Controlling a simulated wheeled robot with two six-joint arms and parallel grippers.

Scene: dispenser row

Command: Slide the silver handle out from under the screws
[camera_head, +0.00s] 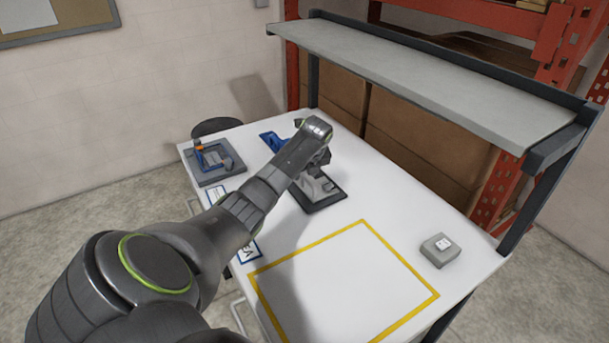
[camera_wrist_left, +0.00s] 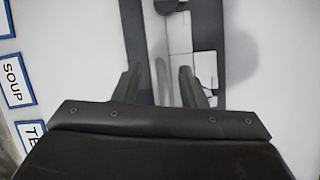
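The dispenser below my left gripper (camera_head: 313,168) has a dark base (camera_head: 325,201) on the white table, and my wrist covers much of it. In the left wrist view its dark frame (camera_wrist_left: 210,25) surrounds pale and silver-grey parts. A silver-grey strip (camera_wrist_left: 177,62) lies between and beyond my left fingers (camera_wrist_left: 160,80); I take it for the silver handle. The two fingers stand apart on either side of it, and I cannot tell if either touches it. No screws can be made out. My right gripper is not in view.
A blue dispenser (camera_head: 270,140) stands behind my wrist, and another with an orange part (camera_head: 212,157) sits at the far left. A SOUP label (camera_wrist_left: 14,80) lies beside the base. The yellow-outlined area (camera_head: 345,290) is empty; a grey box (camera_head: 439,252) stands right. A shelf (camera_head: 430,84) overhangs the back.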

